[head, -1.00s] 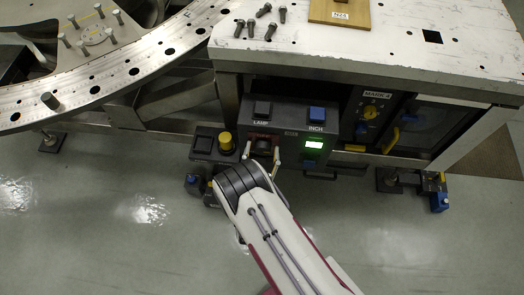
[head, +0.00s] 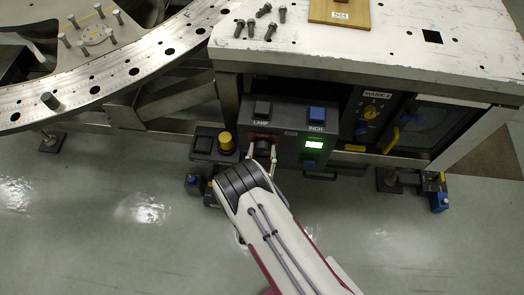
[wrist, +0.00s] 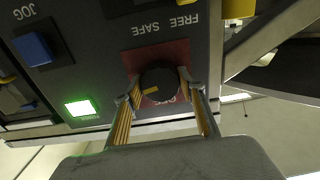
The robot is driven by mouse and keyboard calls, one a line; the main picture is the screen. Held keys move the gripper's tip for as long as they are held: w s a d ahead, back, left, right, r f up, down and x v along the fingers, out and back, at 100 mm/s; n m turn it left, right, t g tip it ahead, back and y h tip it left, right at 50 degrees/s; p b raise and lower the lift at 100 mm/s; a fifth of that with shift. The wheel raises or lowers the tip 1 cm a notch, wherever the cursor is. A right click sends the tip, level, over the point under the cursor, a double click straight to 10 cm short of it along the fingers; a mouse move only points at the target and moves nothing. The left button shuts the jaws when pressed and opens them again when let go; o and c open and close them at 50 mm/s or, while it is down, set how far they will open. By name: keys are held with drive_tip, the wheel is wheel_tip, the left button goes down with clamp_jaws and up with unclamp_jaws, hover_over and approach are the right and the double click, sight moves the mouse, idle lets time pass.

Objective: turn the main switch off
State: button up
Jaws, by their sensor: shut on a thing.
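The main switch appears to be the dark round knob (wrist: 160,80) on a red plate (wrist: 138,59) in the wrist view. A yellow mark on the knob points left in that view. My gripper (wrist: 159,92) is shut on the knob, one finger on each side.
A blue INCH button (head: 317,113) and a lit green display (head: 314,144) are right of the knob in the head view. A dark LAMP button (head: 262,108) is above it. A yellow knob (head: 226,141) stands close on the left.

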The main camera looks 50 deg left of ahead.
drive_tip(key=n, duration=1.2)
drive_tip(key=shift+n, duration=2)
drive_tip(key=o, duration=1.1)
drive_tip(key=shift+s+d, duration=0.1)
drive_tip(key=shift+d, duration=0.05)
drive_tip(key=v, duration=1.1)
drive_tip(key=shift+s+d, duration=0.2)
drive_tip(key=shift+s, duration=0.05)
